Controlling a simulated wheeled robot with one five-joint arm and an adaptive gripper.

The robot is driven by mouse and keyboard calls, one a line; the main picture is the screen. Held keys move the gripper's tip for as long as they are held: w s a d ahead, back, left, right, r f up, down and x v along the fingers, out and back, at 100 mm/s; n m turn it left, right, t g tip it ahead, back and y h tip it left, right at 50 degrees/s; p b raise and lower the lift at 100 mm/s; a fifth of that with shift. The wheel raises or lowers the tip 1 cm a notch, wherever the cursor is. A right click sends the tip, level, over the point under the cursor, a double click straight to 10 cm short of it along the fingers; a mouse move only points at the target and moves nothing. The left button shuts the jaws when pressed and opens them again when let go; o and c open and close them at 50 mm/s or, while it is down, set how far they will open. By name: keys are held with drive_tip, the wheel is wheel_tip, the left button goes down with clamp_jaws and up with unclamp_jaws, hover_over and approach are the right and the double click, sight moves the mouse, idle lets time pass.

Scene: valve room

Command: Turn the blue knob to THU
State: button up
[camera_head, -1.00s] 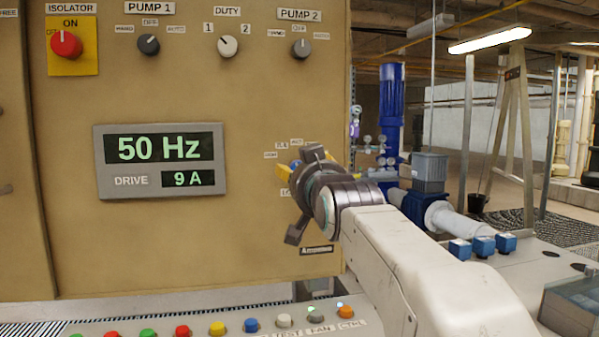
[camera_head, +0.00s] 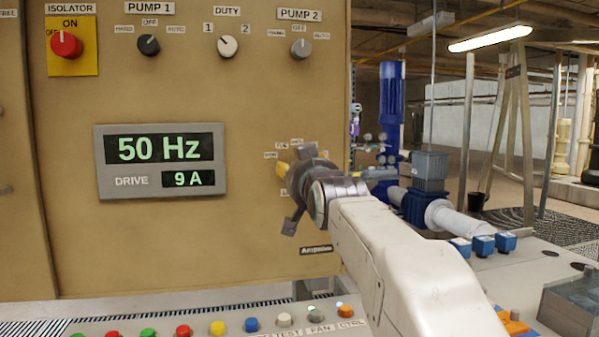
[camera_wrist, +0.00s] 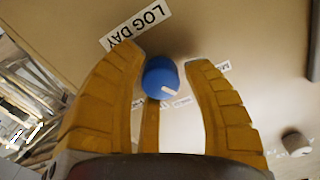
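The blue knob (camera_wrist: 161,78) is in the middle of the wrist view, with a white pointer mark toward its lower right. A LOG DAY label (camera_wrist: 136,26) is at its upper left. Small day labels ring the knob; I cannot read them. My gripper (camera_head: 284,170) is at the panel, its yellow fingers spread around the knob. In the wrist view there is a gap on the right; the left finger is close, and I cannot tell whether it touches. In the head view my gripper hides the knob.
The tan panel (camera_head: 250,230) carries a red isolator (camera_head: 66,44), pump and duty knobs above, and a drive display (camera_head: 160,161) at the left. A row of coloured buttons (camera_head: 218,328) runs below. A grey knob (camera_wrist: 294,143) shows at lower right in the wrist view.

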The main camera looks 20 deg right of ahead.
clamp_jaws()
idle(0.5)
drive_tip(key=shift+m+b, duration=0.55)
drive_tip(key=shift+m, duration=0.25)
drive_tip(key=m, duration=0.3)
drive_tip(key=shift+m, duration=0.3)
drive_tip(key=m, duration=0.6)
drive_tip(key=shift+a+r+b, duration=0.1)
drive_tip(key=shift+r+b, duration=0.05)
drive_tip(key=shift+b, duration=0.25)
drive_tip(key=shift+m, duration=0.3)
